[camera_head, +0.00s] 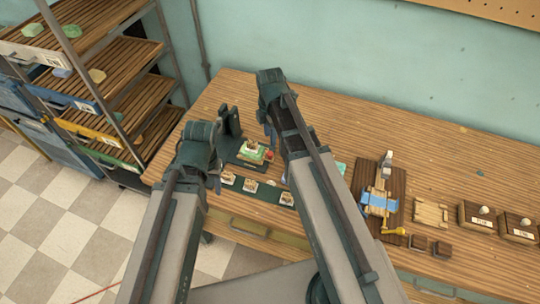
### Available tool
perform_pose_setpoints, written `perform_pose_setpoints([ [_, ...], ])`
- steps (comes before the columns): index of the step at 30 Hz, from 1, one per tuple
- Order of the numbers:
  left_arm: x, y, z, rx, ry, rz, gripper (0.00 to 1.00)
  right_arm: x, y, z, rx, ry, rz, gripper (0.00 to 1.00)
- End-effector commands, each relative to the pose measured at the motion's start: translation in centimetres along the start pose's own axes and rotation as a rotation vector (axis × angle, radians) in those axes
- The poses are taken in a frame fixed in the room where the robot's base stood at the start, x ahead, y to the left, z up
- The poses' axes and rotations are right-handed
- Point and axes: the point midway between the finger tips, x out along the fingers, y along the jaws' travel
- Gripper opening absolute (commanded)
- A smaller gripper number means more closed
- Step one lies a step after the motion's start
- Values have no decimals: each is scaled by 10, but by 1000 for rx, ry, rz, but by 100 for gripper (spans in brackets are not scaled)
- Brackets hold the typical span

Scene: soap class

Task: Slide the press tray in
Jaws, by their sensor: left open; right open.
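A dark stand (231,121) with an upright post is near the left end of the wooden table, and my arms partly hide it. A green soap-like block (250,153) sits at its base with a small tan piece on top. I cannot tell whether the tray is a separate part there. My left gripper (213,184) is open in front of the stand, at the table's left front. My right gripper (271,138) is open just right of the green block. Contact with the block or the stand cannot be made out.
To the right are a wooden board with a blue device (379,203), a pale wooden plate (430,213) and wooden boxes (480,222). A shelf rack (120,75) stands left. The back right table is clear.

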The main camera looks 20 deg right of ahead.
Motion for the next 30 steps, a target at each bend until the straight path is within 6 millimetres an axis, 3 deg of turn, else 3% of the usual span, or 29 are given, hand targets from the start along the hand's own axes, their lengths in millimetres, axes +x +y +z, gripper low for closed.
perform_pose_setpoints([
  [1, 15, 2, -1, 0, 0, 0, 52, 15, 0, 0, 0, 0, 0, 44],
  [15, 79, 8, -5, 0, 0, 0, 52, 80, 0, 0, 0, 0, 0, 44],
  [21, 90, 9, -5, 0, 0, 0, 52, 90, 0, 0, 0, 0, 0, 44],
  [29, 89, 8, -5, 0, 0, 0, 52, 89, 0, 0, 0, 0, 0, 44],
  [30, 89, 8, -5, 0, 0, 0, 52, 89, 0, 0, 0, 0, 0, 40],
])
